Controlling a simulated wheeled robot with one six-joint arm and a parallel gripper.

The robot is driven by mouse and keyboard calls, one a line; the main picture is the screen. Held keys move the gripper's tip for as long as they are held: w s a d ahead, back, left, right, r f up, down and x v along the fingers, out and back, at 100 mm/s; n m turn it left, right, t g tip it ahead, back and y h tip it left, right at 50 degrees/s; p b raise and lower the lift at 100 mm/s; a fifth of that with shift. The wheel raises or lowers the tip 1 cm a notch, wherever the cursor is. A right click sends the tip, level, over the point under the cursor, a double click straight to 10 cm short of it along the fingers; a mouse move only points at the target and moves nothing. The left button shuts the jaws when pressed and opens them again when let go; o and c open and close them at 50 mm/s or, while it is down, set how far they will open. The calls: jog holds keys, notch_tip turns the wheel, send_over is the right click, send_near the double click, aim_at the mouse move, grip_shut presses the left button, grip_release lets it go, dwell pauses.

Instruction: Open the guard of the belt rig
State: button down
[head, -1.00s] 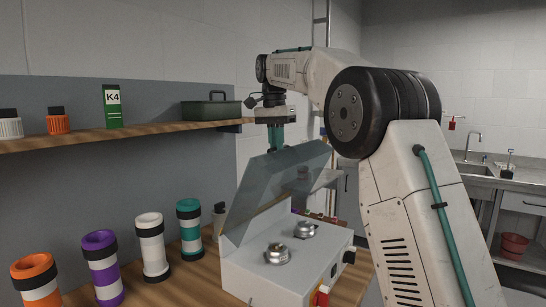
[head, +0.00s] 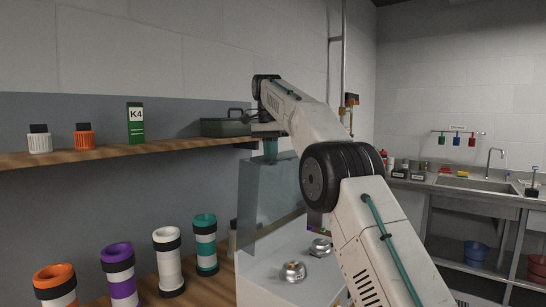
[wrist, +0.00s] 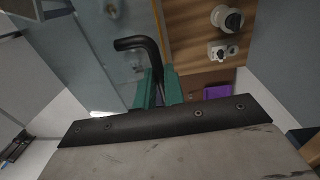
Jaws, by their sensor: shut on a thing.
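The belt rig (head: 262,278) is a pale box on the bench with two round metal knobs or pulleys on top. Its clear guard (head: 262,195) stands raised, close to upright, at the back of the box. My gripper (head: 270,150) is at the guard's upper edge, partly hidden by my arm. In the wrist view its green fingers (wrist: 158,88) are shut on a black bent handle (wrist: 136,43) of the guard. The clear pane (wrist: 100,55) lies to the left of the fingers there.
Several banded tubes, one of them purple (head: 119,272), stand on the bench left of the rig. A wooden shelf (head: 100,155) above carries two bottles, a green K4 box (head: 136,124) and a dark green case (head: 226,127). A sink (head: 480,182) is at the right.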

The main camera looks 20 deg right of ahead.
jog(key=shift+f, duration=0.3)
jog(key=c, duration=1.5)
grip_release()
jog(key=shift+w+a, duration=0.1)
jog(key=shift+w, duration=0.05)
jog(key=shift+r, duration=0.15)
jog(key=shift+s, duration=0.2)
